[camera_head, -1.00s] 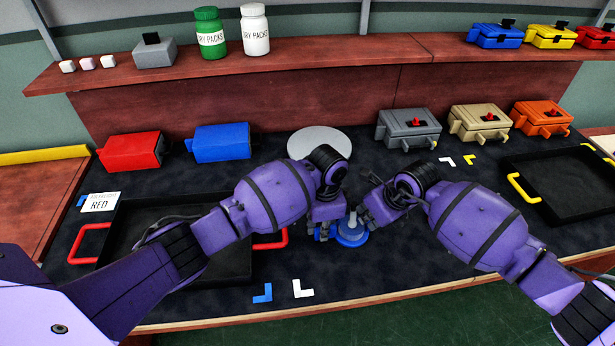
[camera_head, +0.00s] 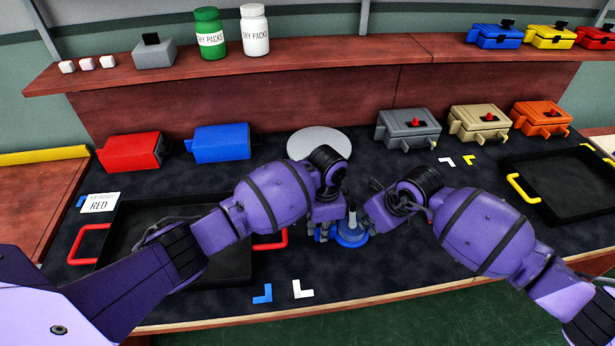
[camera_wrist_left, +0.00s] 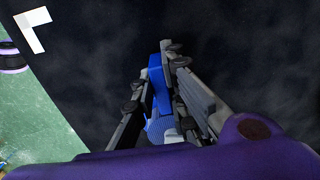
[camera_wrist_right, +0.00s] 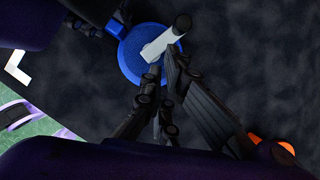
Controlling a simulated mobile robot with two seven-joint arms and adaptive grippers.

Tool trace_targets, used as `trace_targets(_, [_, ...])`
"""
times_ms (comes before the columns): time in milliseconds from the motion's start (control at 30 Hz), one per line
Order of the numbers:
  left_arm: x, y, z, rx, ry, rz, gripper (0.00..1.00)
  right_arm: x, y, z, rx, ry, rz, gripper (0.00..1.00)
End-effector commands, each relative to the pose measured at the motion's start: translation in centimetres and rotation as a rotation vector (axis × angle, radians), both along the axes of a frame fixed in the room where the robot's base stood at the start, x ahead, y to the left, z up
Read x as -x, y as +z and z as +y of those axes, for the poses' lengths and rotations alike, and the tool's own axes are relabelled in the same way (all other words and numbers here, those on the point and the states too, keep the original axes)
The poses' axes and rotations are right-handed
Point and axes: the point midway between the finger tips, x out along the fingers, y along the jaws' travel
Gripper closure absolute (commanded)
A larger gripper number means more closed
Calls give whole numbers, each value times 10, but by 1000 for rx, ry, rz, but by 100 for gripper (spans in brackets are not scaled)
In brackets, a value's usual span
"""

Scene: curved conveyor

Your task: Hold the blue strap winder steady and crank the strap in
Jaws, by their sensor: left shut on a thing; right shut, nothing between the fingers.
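The blue strap winder (camera_head: 351,240) stands on the dark mat near the middle front of the bench. Its round blue disc (camera_wrist_right: 133,62) shows from above in the right wrist view, with a pale crank arm and knob (camera_wrist_right: 182,24) on top. My left gripper (camera_head: 322,234) is shut on a blue part of the winder (camera_wrist_left: 155,75) at its left side. My right gripper (camera_head: 370,222) is shut with nothing between its fingers. Its fingertips are close by the crank on the right; whether they touch it I cannot tell. The strap cannot be made out.
A black tray with red handles (camera_head: 125,222) lies on the left, partly under my left arm. A black tray with yellow handles (camera_head: 560,180) is on the right. A grey round plate (camera_head: 320,140) lies behind. Blue and white corner marks (camera_head: 302,289) lie in front.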

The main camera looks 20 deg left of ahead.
Motion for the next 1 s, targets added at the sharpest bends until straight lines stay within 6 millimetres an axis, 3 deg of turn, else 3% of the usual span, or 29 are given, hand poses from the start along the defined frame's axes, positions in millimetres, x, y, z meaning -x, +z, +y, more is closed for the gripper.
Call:
trace_targets(167, [-2, 2, 0, -1, 0, -5, 100, 18, -3, -32, 4, -2, 0, 100])
trace_targets(400, [-3, 2, 0, -1, 1, -5, 100, 28, 53, -47, 0, -1, -5, 100])
trace_targets(600, [-3, 2, 0, -1, 1, -5, 100, 35, 81, -57, 1, 0, -3, 100])
trace_targets(1000, [-2, 2, 0, -1, 1, -4, 100, 38, 90, -60, 0, -1, -1, 100])
